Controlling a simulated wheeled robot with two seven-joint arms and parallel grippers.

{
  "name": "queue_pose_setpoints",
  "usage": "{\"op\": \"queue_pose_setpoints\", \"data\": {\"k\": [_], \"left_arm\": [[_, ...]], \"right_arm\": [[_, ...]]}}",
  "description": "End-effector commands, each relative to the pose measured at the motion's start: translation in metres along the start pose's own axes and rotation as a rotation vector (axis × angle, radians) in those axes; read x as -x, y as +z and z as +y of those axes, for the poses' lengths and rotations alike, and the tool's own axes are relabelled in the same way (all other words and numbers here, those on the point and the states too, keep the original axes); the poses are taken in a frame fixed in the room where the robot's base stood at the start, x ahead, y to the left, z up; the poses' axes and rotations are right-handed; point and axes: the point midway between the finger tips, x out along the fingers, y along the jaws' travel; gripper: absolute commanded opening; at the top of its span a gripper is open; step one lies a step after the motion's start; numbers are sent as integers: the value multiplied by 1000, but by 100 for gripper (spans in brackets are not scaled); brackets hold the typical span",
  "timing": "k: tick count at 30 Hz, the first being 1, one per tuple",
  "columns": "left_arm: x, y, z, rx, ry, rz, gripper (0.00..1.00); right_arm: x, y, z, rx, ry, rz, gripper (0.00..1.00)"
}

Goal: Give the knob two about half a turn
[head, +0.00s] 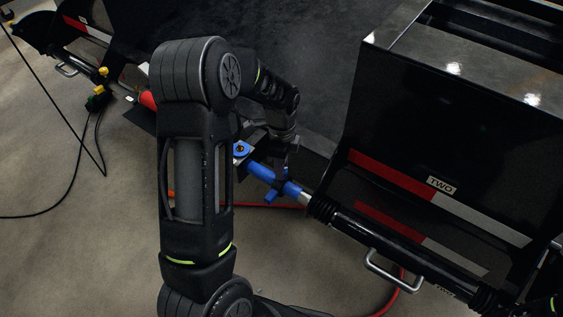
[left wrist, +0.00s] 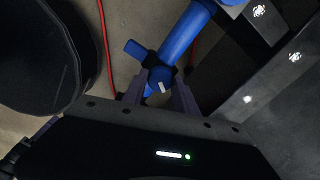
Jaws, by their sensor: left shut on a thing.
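The knob two is a blue knob (left wrist: 159,76) with a small white mark on its face and a blue lever sticking out to the left in the left wrist view. It sits on a blue fitting at the end of a black pipe. My left gripper (left wrist: 160,92) is shut on it, with one finger on each side. My right gripper is not in view.
A black trailer frame with a red and white strip (head: 390,178) and a "TWO" label (head: 440,185) stands at the right. A metal handle (head: 390,277) juts from the black pipe. A red hose (head: 275,206) runs over the floor. A similar frame stands at upper left.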

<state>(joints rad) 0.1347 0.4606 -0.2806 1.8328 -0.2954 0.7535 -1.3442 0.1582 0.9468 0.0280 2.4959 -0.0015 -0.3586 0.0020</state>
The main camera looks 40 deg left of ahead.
Motion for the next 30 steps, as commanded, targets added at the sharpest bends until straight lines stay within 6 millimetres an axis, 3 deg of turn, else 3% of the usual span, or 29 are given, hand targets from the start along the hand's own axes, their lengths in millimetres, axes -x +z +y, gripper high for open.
{"op": "queue_pose_setpoints", "data": {"k": [30], "left_arm": [[2, 0, 0, 964, -1, -1, 0]], "right_arm": [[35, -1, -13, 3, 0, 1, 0]]}}
